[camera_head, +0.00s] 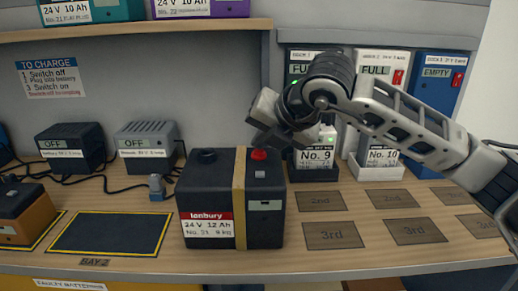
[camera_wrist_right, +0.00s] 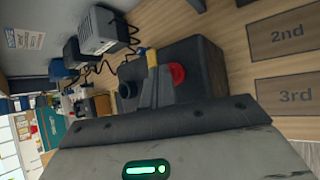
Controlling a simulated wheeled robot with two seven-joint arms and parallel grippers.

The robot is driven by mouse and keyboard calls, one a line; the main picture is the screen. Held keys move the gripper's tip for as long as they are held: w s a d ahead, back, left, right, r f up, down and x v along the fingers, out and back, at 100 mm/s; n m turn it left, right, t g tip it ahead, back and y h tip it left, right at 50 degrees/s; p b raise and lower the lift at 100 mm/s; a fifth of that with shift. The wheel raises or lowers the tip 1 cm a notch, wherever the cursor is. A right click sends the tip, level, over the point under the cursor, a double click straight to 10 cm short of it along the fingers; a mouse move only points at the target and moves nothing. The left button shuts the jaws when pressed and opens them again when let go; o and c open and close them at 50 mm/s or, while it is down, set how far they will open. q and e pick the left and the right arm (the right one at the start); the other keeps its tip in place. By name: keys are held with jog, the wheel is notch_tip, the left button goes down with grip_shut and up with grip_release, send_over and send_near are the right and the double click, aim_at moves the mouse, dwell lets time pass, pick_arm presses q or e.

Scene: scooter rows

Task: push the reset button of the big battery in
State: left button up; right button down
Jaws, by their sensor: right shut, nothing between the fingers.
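The big battery (camera_head: 211,196) is a black box with a yellow strap and a label reading "lonbury 24 V 12 Ah", standing upright on the bench. Its red button (camera_head: 259,154) sits on the top, right of the strap. In the right wrist view the battery (camera_wrist_right: 202,60) and the red button (camera_wrist_right: 177,75) show just beyond the fingers. My right gripper (camera_head: 264,137) is shut and empty, its dark fingers above the button. In the right wrist view the fingers (camera_wrist_right: 160,86) appear left of the button; whether they touch it I cannot tell. My left gripper is out of view.
Behind stand two chargers marked OFF (camera_head: 72,147) (camera_head: 147,146) with cables. Upright batteries (camera_head: 438,85) stand at the back right. An empty yellow-edged bay mat (camera_head: 112,233) lies left of the big battery. Marked spots (camera_head: 334,235) at the right are bare.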

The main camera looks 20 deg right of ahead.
jog(key=shift+f, duration=0.3)
jog(key=shift+r, duration=0.1)
dwell(0.3)
jog(key=shift+r, duration=1.05)
notch_tip(320, 180, up, 5)
jog(key=p, duration=0.3)
dwell(0.4)
